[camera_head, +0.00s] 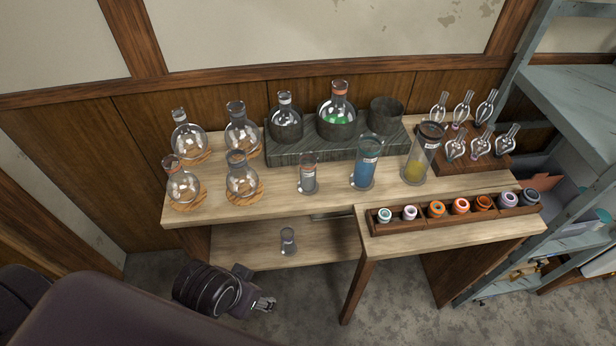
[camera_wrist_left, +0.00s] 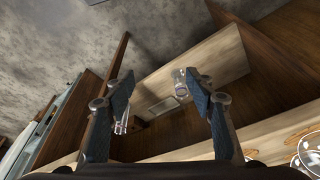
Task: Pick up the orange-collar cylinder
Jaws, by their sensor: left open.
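A small glass cylinder (camera_head: 308,176) with an orange-red collar near its top stands upright at the front middle of the upper bench. To its right stand a cylinder with blue liquid (camera_head: 365,170) and a larger one with yellow liquid (camera_head: 416,165); their collar colours are hard to tell. A smaller glass vessel (camera_head: 288,242) stands on the lower shelf and shows in the left wrist view (camera_wrist_left: 181,86). My left gripper (camera_head: 265,303) is open and empty, below and in front of the bench, apart from every cylinder. Its two fingers (camera_wrist_left: 160,80) show in the left wrist view.
Round flasks (camera_head: 242,183) on wooden rings stand at the bench's left. A dark block (camera_head: 290,150) holds two flasks and a beaker. A wooden rack (camera_head: 408,227) of coloured rings lies along the front right edge. The bench leg (camera_head: 358,290) stands right of my left gripper.

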